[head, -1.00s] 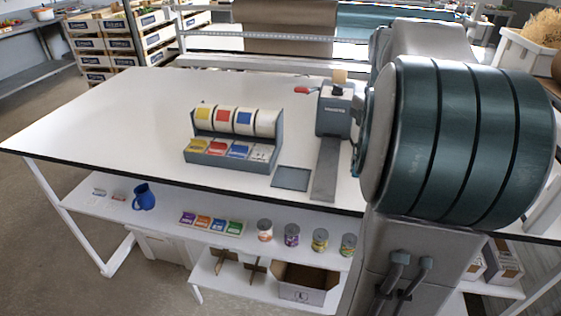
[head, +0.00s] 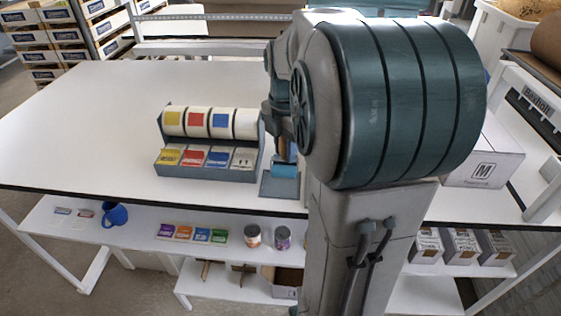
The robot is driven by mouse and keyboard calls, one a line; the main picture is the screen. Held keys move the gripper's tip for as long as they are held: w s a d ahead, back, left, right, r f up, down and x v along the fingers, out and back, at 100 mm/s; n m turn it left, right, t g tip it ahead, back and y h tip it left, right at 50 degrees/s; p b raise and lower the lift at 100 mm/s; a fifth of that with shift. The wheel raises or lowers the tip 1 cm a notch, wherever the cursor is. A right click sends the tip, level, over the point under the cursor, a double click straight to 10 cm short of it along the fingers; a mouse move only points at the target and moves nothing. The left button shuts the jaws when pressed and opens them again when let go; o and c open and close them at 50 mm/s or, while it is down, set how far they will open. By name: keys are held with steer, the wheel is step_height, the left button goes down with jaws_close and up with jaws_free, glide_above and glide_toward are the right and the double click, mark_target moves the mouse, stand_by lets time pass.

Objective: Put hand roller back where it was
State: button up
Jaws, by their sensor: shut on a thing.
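The hand roller (head: 286,170) shows a light blue roller at its lower end and a brownish part above it. It is over the small grey-blue pad (head: 269,188) on the white table; I cannot tell whether it touches the pad. My gripper (head: 284,145) is shut on the upper part of the hand roller, which it points down toward the pad. My arm hides much of the gripper and the exact grip.
A label dispenser (head: 210,172) with several rolls stands just left of the pad. A white box (head: 484,166) stands at right, behind my arm. The white table (head: 85,120) is clear at left.

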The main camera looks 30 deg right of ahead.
mark_target(281, 160)
steer(key=shift+w+a+f, duration=0.15)
steer(key=shift+a+f, duration=0.35)
steer(key=shift+f, duration=1.85)
steer(key=shift+f, duration=0.2)
steer(key=o, duration=0.9)
steer(key=shift+c, duration=0.2)
steer(key=shift+r, duration=0.15)
